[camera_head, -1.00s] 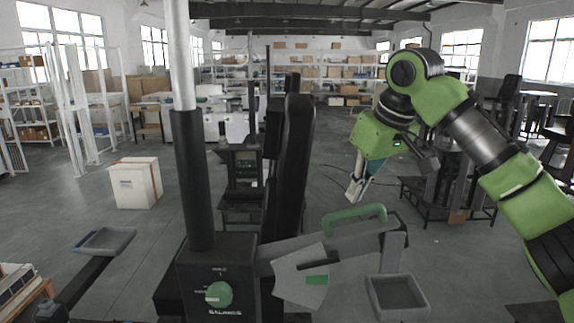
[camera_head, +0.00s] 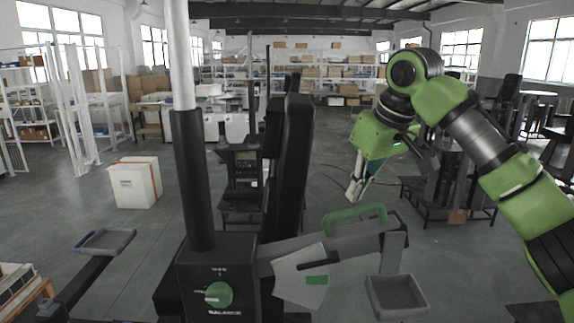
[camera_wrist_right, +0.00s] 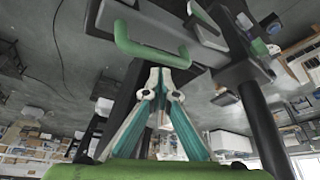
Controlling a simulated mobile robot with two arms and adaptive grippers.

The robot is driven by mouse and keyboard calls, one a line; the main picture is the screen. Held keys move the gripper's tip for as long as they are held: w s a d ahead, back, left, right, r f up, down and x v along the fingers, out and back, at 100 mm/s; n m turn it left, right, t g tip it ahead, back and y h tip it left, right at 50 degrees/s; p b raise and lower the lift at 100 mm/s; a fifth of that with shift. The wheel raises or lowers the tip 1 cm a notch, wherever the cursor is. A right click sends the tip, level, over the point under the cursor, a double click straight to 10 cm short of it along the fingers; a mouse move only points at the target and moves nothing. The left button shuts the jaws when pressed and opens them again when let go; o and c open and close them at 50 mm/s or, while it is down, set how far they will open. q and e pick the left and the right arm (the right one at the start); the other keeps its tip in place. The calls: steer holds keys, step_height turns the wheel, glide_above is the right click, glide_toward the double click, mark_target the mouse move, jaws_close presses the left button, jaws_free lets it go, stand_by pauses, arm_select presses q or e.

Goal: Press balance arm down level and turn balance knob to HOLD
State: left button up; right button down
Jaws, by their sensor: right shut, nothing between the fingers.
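The grey balance arm (camera_head: 345,243) runs from the black column box to the right and slopes up toward its right end. Its green handle (camera_head: 354,219) sits on top near the right end; the handle also shows in the right wrist view (camera_wrist_right: 150,54). The green balance knob (camera_head: 218,295) is on the front of the black box, above the word BALANCE; its small markings are too blurred to read surely. My right gripper (camera_head: 352,197) is shut and empty, above the handle and apart from it. In the right wrist view its fingertips (camera_wrist_right: 158,70) meet just below the handle. My left gripper is not seen.
A grey tray (camera_head: 397,297) hangs under the arm's right end. Another grey tray (camera_head: 105,242) is at the left. The black column (camera_head: 192,180) with a silver pole stands left of centre. A white box (camera_head: 134,183) is on the floor behind.

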mark_target(363, 209)
steer(key=shift+f+b, duration=0.35)
steer(key=shift+f, duration=0.45)
steer(key=shift+d+f+b, duration=0.3)
steer(key=shift+d+f, duration=0.1)
steer(key=shift+f, duration=0.4)
steer(key=shift+d+f+b, duration=0.25)
steer(key=shift+d+f, duration=0.15)
steer(key=shift+f, duration=0.4)
